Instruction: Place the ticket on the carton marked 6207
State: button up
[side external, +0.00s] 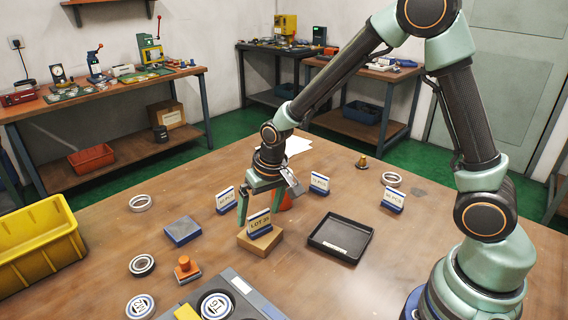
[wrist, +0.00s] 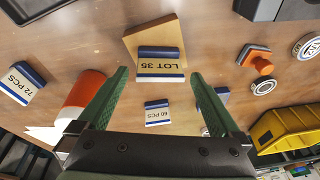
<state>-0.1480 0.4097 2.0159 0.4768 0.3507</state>
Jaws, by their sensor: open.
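A ticket reading LOT 35 (side external: 259,221), white with blue edges, stands on a small tan carton (side external: 262,243). In the wrist view the ticket (wrist: 161,64) lies between my fingertips in the picture, with the carton (wrist: 150,41) beyond it. I cannot make out a 6207 mark on the carton. My gripper (side external: 258,217) is open and points down at the ticket. In the wrist view my gripper (wrist: 160,75) shows a gap on each side of the ticket; I see no contact.
An orange-knobbed stamp (side external: 186,269), bearing rings (side external: 142,265) and a yellow bin (side external: 40,238) stand further left.

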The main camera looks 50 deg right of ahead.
jog(key=v, duration=1)
jog(key=s+d+r+n+t, duration=0.1)
jog(key=s+d+r, duration=0.2)
jog(key=s, duration=0.3)
jog(key=s+d+r+n+t, duration=0.1)
jog(key=s+d+r, duration=0.2)
jog(key=s+r, duration=0.2)
jog(key=shift+s+t, duration=0.4)
